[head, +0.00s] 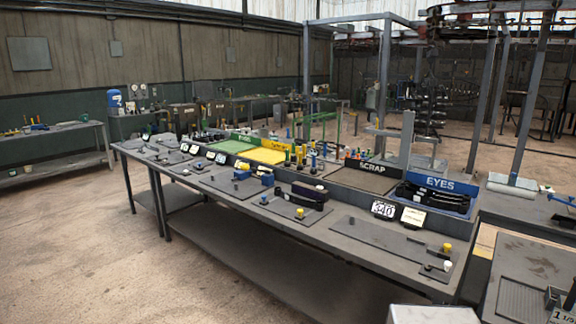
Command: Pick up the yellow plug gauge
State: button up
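I cannot tell for sure which yellow item is the yellow plug gauge. Several small yellow-topped pieces show on the long grey workbench (215,225). One yellow-topped piece (299,213) stands on a dark plate near the middle of the bench. Another yellow-topped piece (446,248) stands near the bench's right end, beside a white-topped piece (447,265). Upright tools with yellow, green and blue handles (300,153) stand in a group at the back of the bench. They are too small to tell apart. My gripper is not in view.
Green (232,146) and yellow (260,155) trays lie further left. Another bench (530,270) stands at the right. The floor in front (90,260) is clear.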

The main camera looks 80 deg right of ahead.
aim_at(300, 164)
jog(key=z, duration=0.35)
jog(key=i, duration=1.05)
jog(key=z, duration=0.4)
jog(key=i, duration=0.75)
jog(key=z, duration=0.65)
jog(key=i, duration=0.6)
jog(key=z, duration=0.95)
jog(key=i, duration=0.75)
jog(key=z, duration=0.5)
